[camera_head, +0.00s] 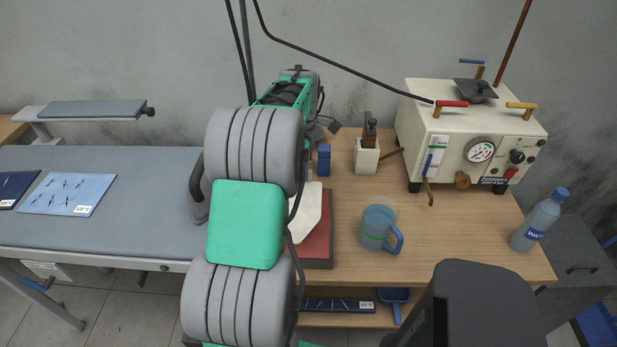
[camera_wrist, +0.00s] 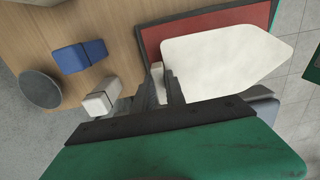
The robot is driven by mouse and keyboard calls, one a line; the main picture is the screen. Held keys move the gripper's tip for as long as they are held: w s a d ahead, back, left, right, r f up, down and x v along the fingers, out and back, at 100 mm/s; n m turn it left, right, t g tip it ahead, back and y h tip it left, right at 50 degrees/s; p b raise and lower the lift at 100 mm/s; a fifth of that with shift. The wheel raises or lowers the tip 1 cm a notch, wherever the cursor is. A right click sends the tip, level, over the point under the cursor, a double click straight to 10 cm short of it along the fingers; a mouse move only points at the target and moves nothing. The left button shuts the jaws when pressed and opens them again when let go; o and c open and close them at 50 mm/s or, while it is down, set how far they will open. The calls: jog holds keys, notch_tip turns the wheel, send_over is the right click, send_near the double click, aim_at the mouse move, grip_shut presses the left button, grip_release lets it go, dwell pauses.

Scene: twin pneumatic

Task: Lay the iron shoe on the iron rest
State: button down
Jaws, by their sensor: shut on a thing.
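The iron shoe (camera_wrist: 225,62) is a white, pointed plate with a small tab at its near end. It also shows partly in the head view (camera_head: 306,212), beside my arm. My gripper (camera_wrist: 160,88) is shut on its tab. The iron rest (camera_wrist: 150,38) appears to be the red pad with a dark rim; in the head view it lies on the wooden table (camera_head: 319,243). The shoe overlaps the pad, with its tip reaching past the pad's edge in the wrist view. I cannot tell whether they touch. In the head view my arm hides the gripper and part of the pad.
A blue block (camera_head: 323,160), a white holder (camera_head: 366,157) and a blue mug (camera_head: 378,228) stand near the pad. A white machine with a gauge (camera_head: 477,125) and a water bottle (camera_head: 540,220) are at the right. A padded grey ironing board (camera_head: 140,190) lies at the left.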

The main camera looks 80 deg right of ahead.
aim_at(309, 179)
jog(key=shift+s+d+f, duration=0.2)
jog(key=shift+d+f, duration=0.2)
jog(key=shift+f, duration=0.1)
jog(key=shift+s+d+f, duration=0.2)
jog(key=shift+d+f, duration=0.15)
jog(key=shift+f, duration=0.1)
jog(key=shift+s+d+f, duration=0.1)
jog(key=shift+d+f, duration=0.05)
jog(key=shift+f, duration=1.6)
jog(key=c, duration=1.4)
grip_release()
jog(key=shift+f, duration=0.15)
